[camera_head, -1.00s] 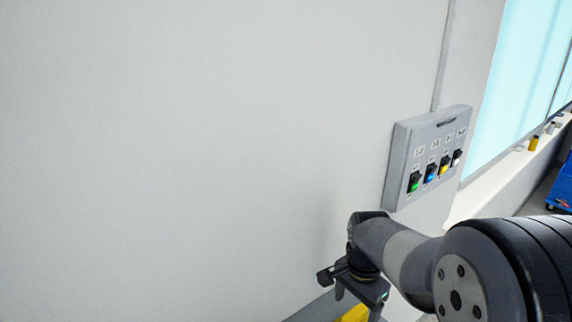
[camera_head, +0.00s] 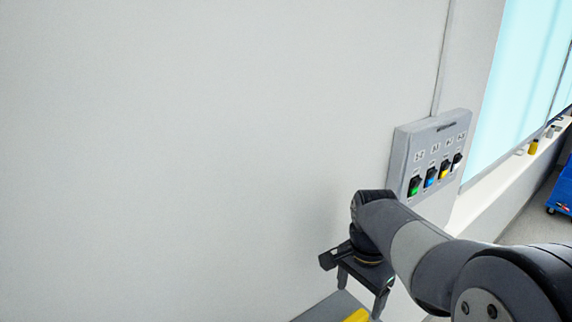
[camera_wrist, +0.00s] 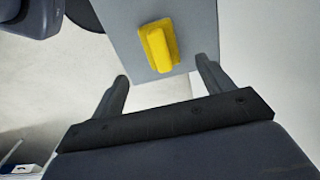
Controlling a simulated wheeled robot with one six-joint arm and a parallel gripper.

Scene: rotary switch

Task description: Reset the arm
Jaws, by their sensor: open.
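My gripper (camera_head: 361,290) hangs below my wrist in front of the pale wall, with its two fingers apart and nothing between them. In the wrist view my gripper (camera_wrist: 162,75) also shows open. A yellow handle (camera_wrist: 158,46) stands on a light grey plate or box (camera_wrist: 200,22), beyond the fingertips. It appears apart from both fingers. In the head view only a small part of the yellow handle (camera_head: 357,315) shows at the bottom edge, on a grey surface below my gripper.
A grey wall box (camera_head: 431,133) with several coloured switches is mounted above and right of my gripper. A window (camera_head: 515,75) and a sill with small items are farther right. A blue cart (camera_head: 562,195) is at the right edge. The wall at left is clear.

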